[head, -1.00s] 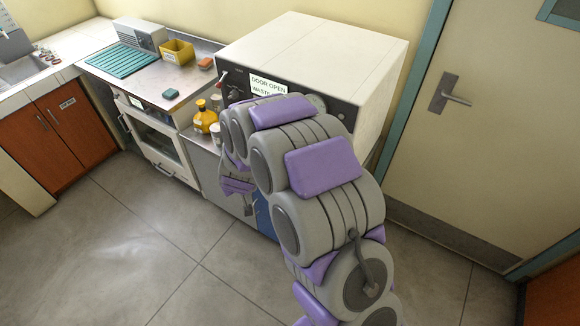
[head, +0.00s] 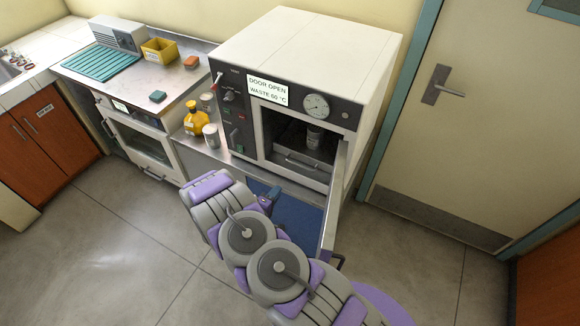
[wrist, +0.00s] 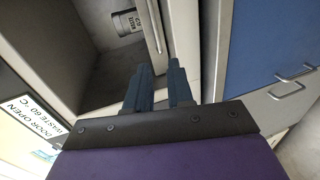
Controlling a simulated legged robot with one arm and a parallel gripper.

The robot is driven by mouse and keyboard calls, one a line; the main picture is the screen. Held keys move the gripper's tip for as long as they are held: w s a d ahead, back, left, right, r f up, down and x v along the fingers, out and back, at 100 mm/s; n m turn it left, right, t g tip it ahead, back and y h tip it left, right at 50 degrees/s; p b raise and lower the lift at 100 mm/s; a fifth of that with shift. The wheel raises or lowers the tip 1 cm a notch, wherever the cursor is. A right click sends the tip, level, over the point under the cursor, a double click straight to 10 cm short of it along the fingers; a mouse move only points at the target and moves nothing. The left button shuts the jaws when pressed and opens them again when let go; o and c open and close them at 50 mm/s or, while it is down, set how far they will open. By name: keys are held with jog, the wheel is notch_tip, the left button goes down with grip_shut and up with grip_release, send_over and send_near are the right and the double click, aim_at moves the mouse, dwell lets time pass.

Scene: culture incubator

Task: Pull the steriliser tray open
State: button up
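The steriliser (head: 325,50) is a white box with its door (head: 338,205) swung open to the right. The steriliser tray (head: 296,176) sits inside the chamber, with a bar handle on its front. A small labelled jar (head: 314,137) stands on it. My gripper (head: 270,194) is below and left of the tray. Its blue fingers (wrist: 159,66) are apart with nothing between them, pointing toward the tray front and handle.
A blue cabinet front (head: 298,216) lies below the steriliser; its handle (wrist: 291,81) shows in the wrist view. A yellow flask (head: 195,121) and a white cup (head: 211,136) stand left of the steriliser. Floor in front is clear.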

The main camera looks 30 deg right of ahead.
jog(key=d, duration=0.4)
send_near(299, 173)
notch_tip(299, 173, up, 2)
jog(key=w+d, duration=0.1)
jog(key=w, duration=0.1)
jog(key=x, duration=0.4)
jog(key=s+d+x, duration=0.1)
jog(key=x, duration=0.2)
jog(key=shift+s+r+b, duration=0.1)
jog(key=shift+r+b, duration=0.2)
jog(key=shift+b, duration=0.05)
jog(key=shift+w+d, duration=0.25)
jog(key=shift+d, duration=0.05)
jog(key=shift+w, duration=0.2)
jog(key=shift+w+a, duration=0.1)
jog(key=shift+a, duration=0.25)
jog(key=shift+d, duration=0.45)
grip_shut()
jog(key=shift+a, duration=0.2)
